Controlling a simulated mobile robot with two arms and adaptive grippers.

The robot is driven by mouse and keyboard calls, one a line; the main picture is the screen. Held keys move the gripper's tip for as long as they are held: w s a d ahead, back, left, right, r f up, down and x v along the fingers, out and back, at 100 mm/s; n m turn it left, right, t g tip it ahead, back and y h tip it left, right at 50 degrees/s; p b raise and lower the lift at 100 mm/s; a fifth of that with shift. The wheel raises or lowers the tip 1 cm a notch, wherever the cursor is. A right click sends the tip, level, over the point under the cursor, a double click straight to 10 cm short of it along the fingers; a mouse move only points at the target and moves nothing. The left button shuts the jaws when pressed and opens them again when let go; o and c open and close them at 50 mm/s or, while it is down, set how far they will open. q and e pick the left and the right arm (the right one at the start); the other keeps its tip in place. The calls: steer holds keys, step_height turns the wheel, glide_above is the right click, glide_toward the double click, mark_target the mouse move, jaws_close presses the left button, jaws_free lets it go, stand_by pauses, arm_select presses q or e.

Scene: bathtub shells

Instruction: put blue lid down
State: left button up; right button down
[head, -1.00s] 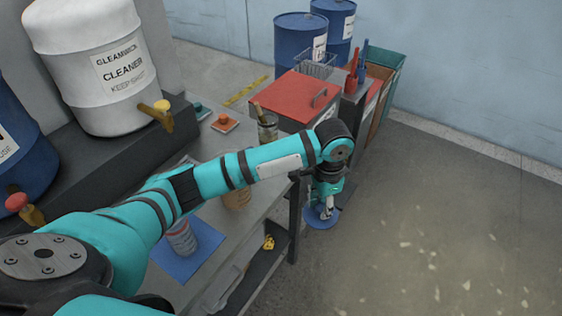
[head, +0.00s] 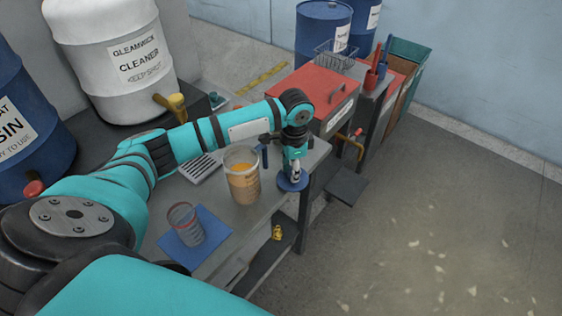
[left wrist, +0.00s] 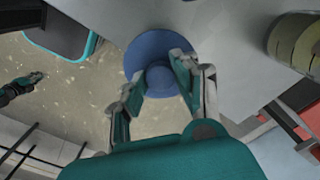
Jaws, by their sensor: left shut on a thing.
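The blue lid (head: 292,184) is a round disc with a raised knob. My left gripper (head: 295,169) is shut on its knob and holds it at the near right edge of the grey workbench (head: 262,212). In the left wrist view the lid (left wrist: 146,50) lies partly across the bench edge in the picture, between the fingers (left wrist: 160,78). Whether it touches the bench top I cannot tell. What looks like my right gripper (left wrist: 24,83) shows small at the left of the left wrist view; its jaws are not clear.
A beaker of orange liquid (head: 242,184) stands left of the lid. A clear cup (head: 186,223) stands on a blue mat (head: 222,228). A red-topped cabinet (head: 312,92) is behind the gripper. A white cleaner drum (head: 108,62) stands at the back left. Floor is open at right.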

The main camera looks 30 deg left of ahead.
mark_target(281, 171)
arm_select(q)
steer(key=a+p, duration=0.1)
steer(key=a, duration=0.3)
steer(key=shift+w+a, duration=0.15)
steer(key=shift+a, duration=0.05)
steer(key=shift+d+f, duration=0.1)
steer(key=shift+f, duration=0.1)
steer(key=shift+d+f, duration=0.1)
steer(key=shift+f, duration=0.1)
steer(key=o, duration=1.1)
steer(key=shift+r, duration=0.25)
steer(key=shift+r+b, duration=0.9)
steer(key=shift+r, duration=4.95)
